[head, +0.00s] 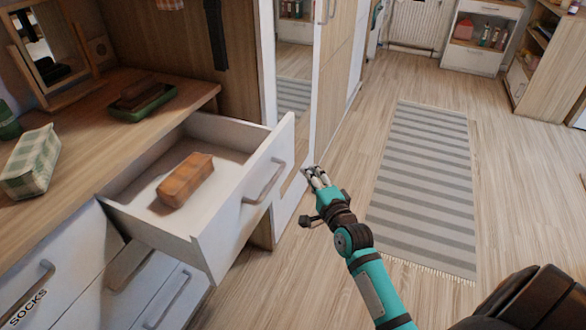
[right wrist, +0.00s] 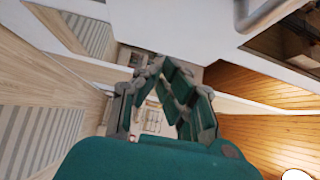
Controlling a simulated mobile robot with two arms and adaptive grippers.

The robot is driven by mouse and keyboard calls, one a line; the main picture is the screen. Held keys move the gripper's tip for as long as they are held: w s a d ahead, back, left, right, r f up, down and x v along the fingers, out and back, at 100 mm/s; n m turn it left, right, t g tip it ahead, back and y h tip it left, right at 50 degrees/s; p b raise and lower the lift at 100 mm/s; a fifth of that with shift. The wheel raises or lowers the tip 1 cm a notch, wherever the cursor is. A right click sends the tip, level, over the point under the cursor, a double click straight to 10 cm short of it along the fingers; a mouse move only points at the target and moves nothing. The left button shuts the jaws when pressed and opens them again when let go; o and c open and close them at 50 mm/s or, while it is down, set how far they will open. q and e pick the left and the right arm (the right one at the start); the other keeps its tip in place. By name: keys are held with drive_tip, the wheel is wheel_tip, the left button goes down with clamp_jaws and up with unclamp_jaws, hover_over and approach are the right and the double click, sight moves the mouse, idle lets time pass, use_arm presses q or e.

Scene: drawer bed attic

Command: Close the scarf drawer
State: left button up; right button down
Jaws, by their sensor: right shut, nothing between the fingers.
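The open drawer (head: 215,233) is white, pulled well out of the dresser, with a folded orange-brown checked cloth (head: 187,179) inside. Its front panel carries a grey bar handle (head: 264,182). My right gripper (head: 313,173) is to the right of the drawer front, apart from the handle in the head view. It is shut and empty. In the right wrist view, its fingers (right wrist: 172,82) come together below a white panel, and part of a grey handle (right wrist: 272,12) shows at the top right. My left gripper is not in view.
The wooden dresser top (head: 60,165) holds a green tray (head: 142,104), a checked pouch (head: 32,160) and a mirror (head: 48,45). A closed drawer labelled SOCKS (head: 38,285) is at lower left. A striped rug (head: 425,180) lies on open floor at the right.

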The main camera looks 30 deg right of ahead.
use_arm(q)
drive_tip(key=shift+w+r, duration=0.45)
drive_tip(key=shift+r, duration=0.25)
use_arm(e)
drive_tip(key=shift+w+a+f, duration=0.1)
drive_tip(key=shift+w+a, duration=0.25)
drive_tip(key=shift+w, duration=0.5)
drive_tip(key=shift+w+a+r, duration=0.1)
drive_tip(key=shift+w+a, duration=0.3)
drive_tip(key=shift+w, duration=0.4)
drive_tip(key=shift+w+a+f, duration=0.1)
drive_tip(key=shift+w+a, duration=0.25)
drive_tip(key=shift+w, duration=0.5)
drive_tip(key=shift+w, duration=0.1)
